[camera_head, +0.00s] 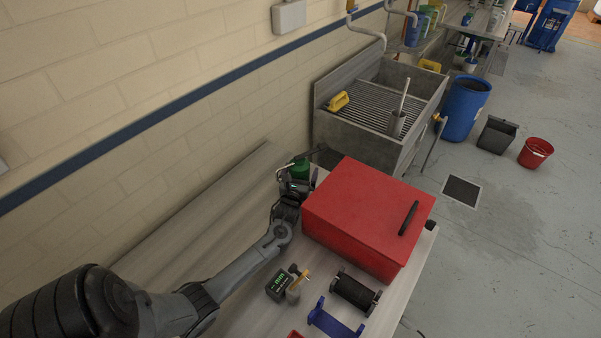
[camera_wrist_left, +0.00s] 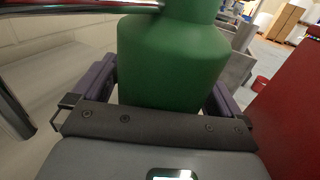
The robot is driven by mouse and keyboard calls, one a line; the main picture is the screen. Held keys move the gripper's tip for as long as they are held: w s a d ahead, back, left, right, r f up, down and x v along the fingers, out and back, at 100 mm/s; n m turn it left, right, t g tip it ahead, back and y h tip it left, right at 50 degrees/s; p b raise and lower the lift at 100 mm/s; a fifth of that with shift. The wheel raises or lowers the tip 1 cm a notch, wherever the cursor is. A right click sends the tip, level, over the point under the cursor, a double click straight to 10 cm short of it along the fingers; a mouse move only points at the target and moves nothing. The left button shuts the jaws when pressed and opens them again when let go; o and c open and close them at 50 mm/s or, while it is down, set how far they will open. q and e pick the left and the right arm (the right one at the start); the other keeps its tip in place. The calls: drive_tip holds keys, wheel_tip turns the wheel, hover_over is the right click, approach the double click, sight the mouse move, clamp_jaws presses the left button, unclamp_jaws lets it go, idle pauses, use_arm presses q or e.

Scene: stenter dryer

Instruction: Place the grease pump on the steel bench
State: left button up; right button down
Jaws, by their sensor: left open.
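The green grease pump (camera_head: 300,169) stands by the wall side of the red box, on the steel bench (camera_head: 228,222) as far as I can tell; its base is hidden. Thin dark and silver parts show around its top. My left gripper (camera_head: 296,182) is at the pump, beside the red box. In the left wrist view the green body (camera_wrist_left: 172,62) fills the middle, between the two open purple-grey fingers (camera_wrist_left: 168,98). Contact with the fingers cannot be told. My right gripper is not in view.
A large red box (camera_head: 352,215) with a black handle stands close right of the gripper. A grated sink (camera_head: 365,113) is beyond. The wall borders the bench.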

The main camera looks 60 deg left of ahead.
use_arm(q)
drive_tip(key=shift+s+d+r+p, duration=0.15)
drive_tip(key=shift+r+p, duration=0.05)
drive_tip(key=shift+p, duration=0.2)
drive_tip(key=shift+s+d+r+p, duration=0.1)
drive_tip(key=shift+s+d+p, duration=0.4)
drive_tip(key=shift+p, duration=0.25)
drive_tip(key=shift+p+v, duration=0.65)
drive_tip(key=shift+v, duration=0.15)
drive_tip(key=shift+s+d+f, duration=0.15)
drive_tip(key=shift+s+f, duration=0.05)
drive_tip(key=shift+s, duration=0.05)
